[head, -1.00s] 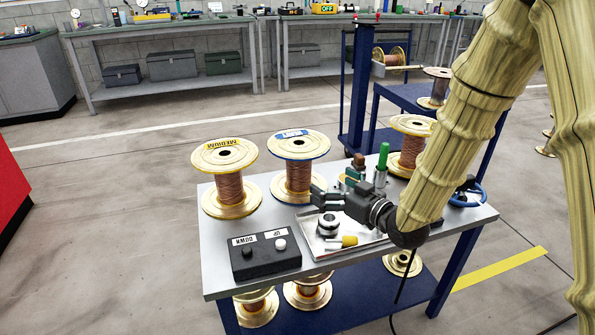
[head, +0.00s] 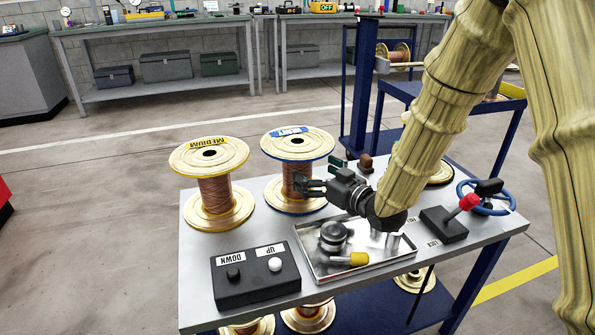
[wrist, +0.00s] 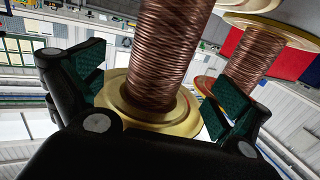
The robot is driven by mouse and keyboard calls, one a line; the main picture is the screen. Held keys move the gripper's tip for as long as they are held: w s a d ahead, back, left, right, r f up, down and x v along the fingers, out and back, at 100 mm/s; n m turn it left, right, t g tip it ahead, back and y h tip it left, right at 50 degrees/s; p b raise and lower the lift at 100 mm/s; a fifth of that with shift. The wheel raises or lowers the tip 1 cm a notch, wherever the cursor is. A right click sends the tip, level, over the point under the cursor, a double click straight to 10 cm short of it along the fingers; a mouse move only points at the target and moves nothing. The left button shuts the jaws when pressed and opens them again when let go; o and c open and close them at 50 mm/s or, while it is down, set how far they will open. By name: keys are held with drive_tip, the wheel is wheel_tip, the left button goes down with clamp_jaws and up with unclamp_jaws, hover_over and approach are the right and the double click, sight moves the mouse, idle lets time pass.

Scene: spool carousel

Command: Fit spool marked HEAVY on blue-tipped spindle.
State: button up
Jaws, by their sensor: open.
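The spool marked HEAVY (head: 298,145), with a blue-rimmed top flange and copper winding, stands upright at the table's back edge. My gripper (head: 317,174) is open at its near right side, level with the winding. In the wrist view, the HEAVY spool's winding (wrist: 165,55) rises between and beyond the open fingers of my gripper (wrist: 160,95), with a gap on each side. I cannot make out the blue-tipped spindle; my arm covers part of the table's right side.
The MEDIUM spool (head: 214,195) stands left of the HEAVY one. A button box (head: 252,283), a metal tray (head: 310,262) with loose parts, a red-knobbed lever box (head: 443,224) and a blue handwheel (head: 513,203) share the table. More spools sit on the shelf below.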

sight(308, 168)
drive_tip(key=shift+b+x, duration=0.65)
drive_tip(key=shift+x, duration=2.2)
drive_tip(key=shift+c, duration=0.2)
drive_tip(key=c, duration=2)
drive_tip(key=shift+w+r, duration=0.1)
drive_tip(key=shift+r, duration=0.15)
drive_tip(key=shift+c, duration=0.7)
drive_tip(key=shift+r, duration=0.1)
